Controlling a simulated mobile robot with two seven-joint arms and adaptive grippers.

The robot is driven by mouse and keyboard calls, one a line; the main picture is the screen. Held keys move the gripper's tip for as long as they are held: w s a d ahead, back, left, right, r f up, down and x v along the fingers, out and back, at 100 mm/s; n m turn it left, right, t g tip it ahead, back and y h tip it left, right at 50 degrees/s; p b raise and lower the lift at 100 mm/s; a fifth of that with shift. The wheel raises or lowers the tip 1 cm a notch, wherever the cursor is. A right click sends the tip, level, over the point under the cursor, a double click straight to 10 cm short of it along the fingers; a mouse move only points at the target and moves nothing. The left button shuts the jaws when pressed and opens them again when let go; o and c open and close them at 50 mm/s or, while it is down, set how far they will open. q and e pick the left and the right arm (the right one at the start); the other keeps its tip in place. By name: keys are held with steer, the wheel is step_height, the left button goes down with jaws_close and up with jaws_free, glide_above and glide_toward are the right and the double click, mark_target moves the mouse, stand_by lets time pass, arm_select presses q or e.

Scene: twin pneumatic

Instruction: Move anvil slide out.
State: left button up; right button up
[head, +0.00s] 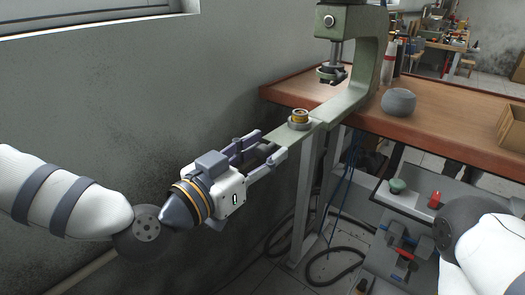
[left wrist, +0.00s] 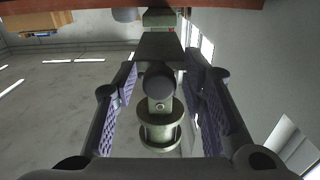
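The green press (head: 365,50) stands at the table's left end. Its flat anvil slide (head: 330,108) reaches out past the table edge toward my left gripper. A round anvil with a brass-coloured top (head: 299,118) sits on the slide. My left gripper (head: 268,145) is at the slide's outer end, fingers spread on both sides of it. In the left wrist view, a dark round knob (left wrist: 159,82) and a green spool-shaped part (left wrist: 159,130) lie between the padded fingers, with gaps on both sides. My right gripper is out of the picture; only part of my right arm shows.
The wooden table (head: 435,118) carries a grey round object (head: 398,102) and a wooden box (head: 512,128). A grey leg (head: 306,195) stands below the slide. A lower grey panel (head: 410,235) holds small coloured parts. The wall (head: 130,110) is close behind my left arm.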

arm_select(q)
steer(key=v, duration=0.7)
steer(key=shift+s, duration=0.2)
steer(key=shift+a, duration=0.1)
steer(key=s+a+f+n+g+y+p, duration=0.15)
steer(key=s+f+g, duration=0.35)
steer(key=s+f, duration=0.6)
steer(key=s+f+n+g+y, duration=0.25)
steer(key=s+f+g, duration=0.4)
steer(key=f, duration=0.85)
steer(key=s+a+f+n+g+y, duration=0.1)
steer(key=s+a+f+g+y, duration=0.1)
steer(key=s+a, duration=0.5)
steer(key=s+a+f+n+g+y+p, duration=0.1)
steer(key=s+a+f+n+g+y, duration=0.1)
steer(key=s+a, duration=0.5)
steer(key=s+f+g+y, duration=0.1)
steer(key=s+f+y, duration=0.1)
steer(key=s, duration=0.3)
steer(key=shift+s+f+n+y, duration=0.2)
steer(key=shift+f+n+y, duration=0.1)
steer(key=shift+f, duration=0.05)
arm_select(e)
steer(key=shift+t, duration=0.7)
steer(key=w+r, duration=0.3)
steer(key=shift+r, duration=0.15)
